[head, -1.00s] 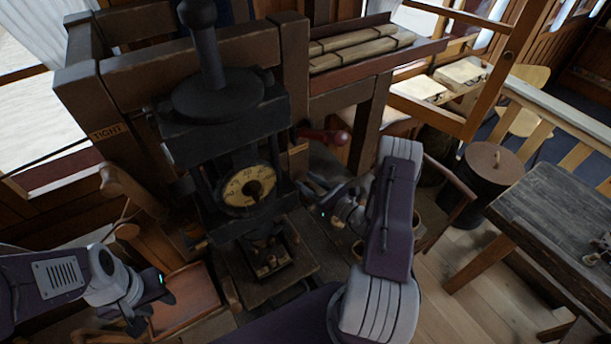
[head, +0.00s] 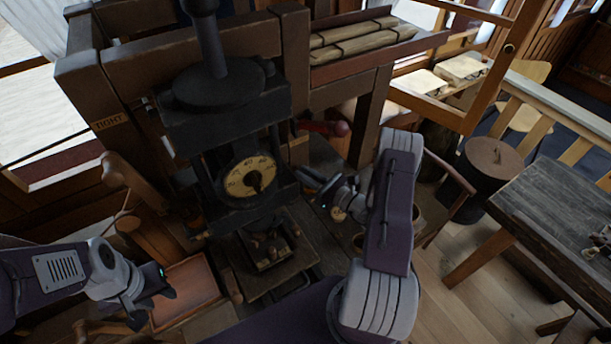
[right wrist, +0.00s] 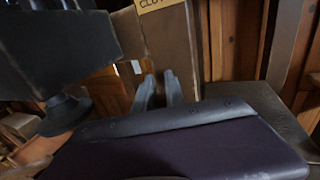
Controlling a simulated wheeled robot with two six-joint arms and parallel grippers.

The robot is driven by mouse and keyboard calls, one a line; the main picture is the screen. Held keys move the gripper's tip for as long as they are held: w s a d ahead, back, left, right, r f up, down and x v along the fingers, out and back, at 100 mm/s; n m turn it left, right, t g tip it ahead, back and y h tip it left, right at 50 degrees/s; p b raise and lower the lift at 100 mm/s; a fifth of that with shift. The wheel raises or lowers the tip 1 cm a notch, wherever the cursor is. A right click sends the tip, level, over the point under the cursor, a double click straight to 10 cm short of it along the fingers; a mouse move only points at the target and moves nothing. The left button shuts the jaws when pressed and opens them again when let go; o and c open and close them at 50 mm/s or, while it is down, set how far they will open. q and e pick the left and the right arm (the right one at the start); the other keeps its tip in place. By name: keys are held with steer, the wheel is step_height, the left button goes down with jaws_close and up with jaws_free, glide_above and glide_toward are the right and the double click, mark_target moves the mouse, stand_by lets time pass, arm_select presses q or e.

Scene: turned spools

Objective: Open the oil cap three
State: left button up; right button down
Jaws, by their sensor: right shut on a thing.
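My right gripper (head: 316,186) is beside the black press, to the right of its dial (head: 250,178). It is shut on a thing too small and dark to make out. In the right wrist view, its two fingers (right wrist: 158,90) reach toward a brown post and stand close together. A small brass-coloured part (head: 338,214) shows just below the right gripper. My left gripper (head: 153,303) is open and empty above an orange-brown tray (head: 190,290) at the lower left. I cannot single out an oil cap marked three.
The black press (head: 225,125) stands in a heavy wooden frame with a TIGHT label (head: 110,122). A red-handled part (head: 325,128) sticks out behind my right gripper. A dark table (head: 560,210) and a lidded bin (head: 492,165) stand at right, with open floor before them.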

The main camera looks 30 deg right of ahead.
steer(key=n+g+y+b, duration=0.2)
steer(key=g+y+b, duration=0.1)
steer(key=b, duration=0.1)
steer(key=n+g+y+b, duration=0.3)
steer(key=b, duration=0.1)
steer(key=d+n+g+y+b, duration=0.1)
steer(key=n+g+y+b, duration=0.1)
steer(key=n+y+b, duration=0.1)
steer(key=shift+s+f+g+b, duration=0.1)
steer(key=shift+f+g+b, duration=0.3)
steer(key=shift+b, duration=0.05)
steer(key=shift+r+n+g+y+b, duration=0.15)
steer(key=shift+n+g+y+b, duration=0.15)
steer(key=shift+n+g+b, duration=0.5)
steer(key=shift+r+n+g+y+b, duration=0.15)
steer(key=shift+n+g+y+b, duration=0.25)
steer(key=shift+g, duration=0.9)
steer(key=c, duration=1.4)
jaws_free()
steer(key=shift+r, duration=0.1)
